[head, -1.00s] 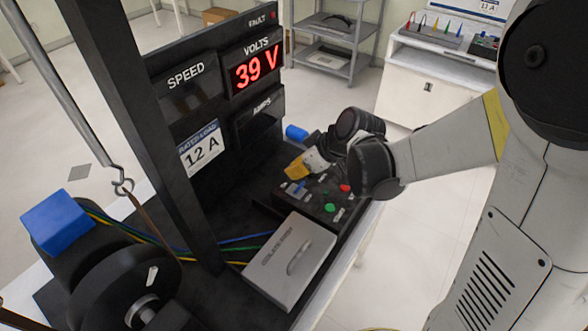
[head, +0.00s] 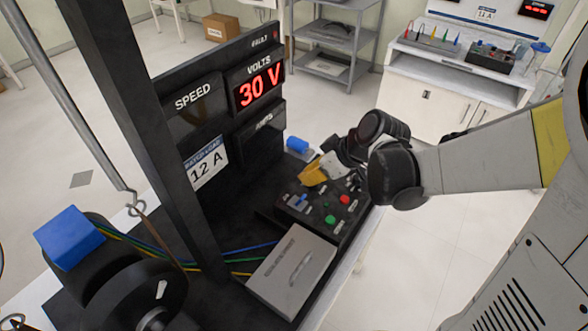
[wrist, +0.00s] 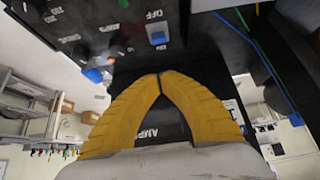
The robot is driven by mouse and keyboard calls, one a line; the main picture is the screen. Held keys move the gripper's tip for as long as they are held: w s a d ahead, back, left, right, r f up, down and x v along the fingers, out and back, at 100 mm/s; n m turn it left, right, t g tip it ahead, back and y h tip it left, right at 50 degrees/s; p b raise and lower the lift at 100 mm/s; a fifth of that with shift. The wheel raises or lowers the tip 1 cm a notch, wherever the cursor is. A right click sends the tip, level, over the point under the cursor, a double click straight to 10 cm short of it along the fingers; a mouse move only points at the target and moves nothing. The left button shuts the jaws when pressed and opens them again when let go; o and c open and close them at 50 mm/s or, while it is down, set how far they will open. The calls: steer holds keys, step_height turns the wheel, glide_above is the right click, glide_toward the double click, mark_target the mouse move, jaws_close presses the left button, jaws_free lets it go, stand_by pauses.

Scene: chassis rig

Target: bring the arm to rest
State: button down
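My gripper (head: 308,184) is over the far part of a black control panel (head: 318,212) in the head view, which carries a red button, a green button and small blue-capped controls. Its yellow fingers show large in the wrist view (wrist: 158,76), with their tips together and nothing seen between them. I cannot tell from the head view how high the tips are above the panel. My arm (head: 480,150) reaches in from the right.
A black meter board (head: 222,105) stands behind the panel, its volts display (head: 258,91) lit at 30 V. A grey lidded box (head: 292,270) lies in front of the panel. A dark post (head: 150,130) stands at left. A white cabinet (head: 450,90) is beyond, with floor between.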

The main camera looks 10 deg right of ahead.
steer(key=shift+s+d+r, duration=0.4)
steer(key=shift+s+d, duration=0.15)
steer(key=shift+s, duration=0.05)
steer(key=s+d+r+m+t+h, duration=0.1)
steer(key=s+d+r+m+h, duration=0.1)
steer(key=s+r+m, duration=0.2)
steer(key=s+d+r+m+t+h, duration=0.1)
steer(key=s+d+r+m+h, duration=0.1)
steer(key=s, duration=0.7)
steer(key=shift+s+d+r+m+h+b, duration=0.25)
steer(key=shift+d+r+m+h, duration=0.2)
steer(key=shift+r+m, duration=0.85)
steer(key=shift+f, duration=0.2)
